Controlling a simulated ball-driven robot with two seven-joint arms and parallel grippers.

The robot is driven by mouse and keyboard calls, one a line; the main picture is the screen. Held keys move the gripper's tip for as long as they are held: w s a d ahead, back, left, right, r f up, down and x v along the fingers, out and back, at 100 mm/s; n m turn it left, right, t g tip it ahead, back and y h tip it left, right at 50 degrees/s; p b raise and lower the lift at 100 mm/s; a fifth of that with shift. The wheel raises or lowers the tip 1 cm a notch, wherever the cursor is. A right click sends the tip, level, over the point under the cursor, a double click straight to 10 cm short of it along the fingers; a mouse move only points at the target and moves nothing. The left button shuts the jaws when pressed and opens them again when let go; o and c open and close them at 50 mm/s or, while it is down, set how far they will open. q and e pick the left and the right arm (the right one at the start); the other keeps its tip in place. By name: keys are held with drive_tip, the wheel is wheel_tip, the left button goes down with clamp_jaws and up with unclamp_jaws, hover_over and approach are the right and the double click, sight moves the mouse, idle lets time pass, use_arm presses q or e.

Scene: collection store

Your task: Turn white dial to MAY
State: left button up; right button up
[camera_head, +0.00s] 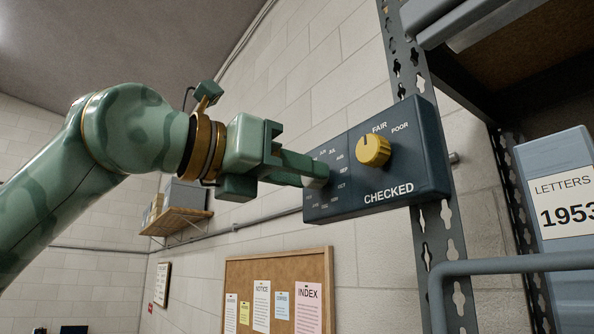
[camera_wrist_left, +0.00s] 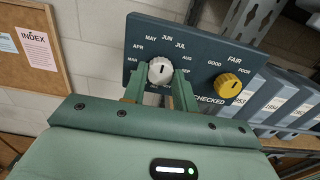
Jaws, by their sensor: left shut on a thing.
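The white dial (camera_wrist_left: 160,70) sits on the left part of a dark blue panel (camera_head: 427,150). Month labels ring it in the left wrist view, with MAY at its upper left and JUN at its upper right. A short dark mark shows on the dial's face and points roughly upward; I cannot tell exactly which month it meets. My left gripper (camera_head: 312,172) reaches the panel from the left, its two fingers shut on the dial's sides. In the head view the fingers hide most of the dial. My right gripper is not in view.
A yellow dial (camera_head: 373,149) with condition labels sits right of the white one on the panel. The panel is on a perforated shelf post (camera_head: 437,245). Blue boxes (camera_head: 562,280) stand on the right. A cork board (camera_head: 245,266) hangs below; a wooden shelf (camera_head: 178,221) is behind.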

use_arm(q)
drive_tip(key=n+b, duration=0.5)
drive_tip(key=shift+n, duration=0.3)
drive_tip(key=shift+r, duration=0.1)
idle(0.3)
drive_tip(key=o, duration=1)
drive_tip(key=shift+a, duration=0.1)
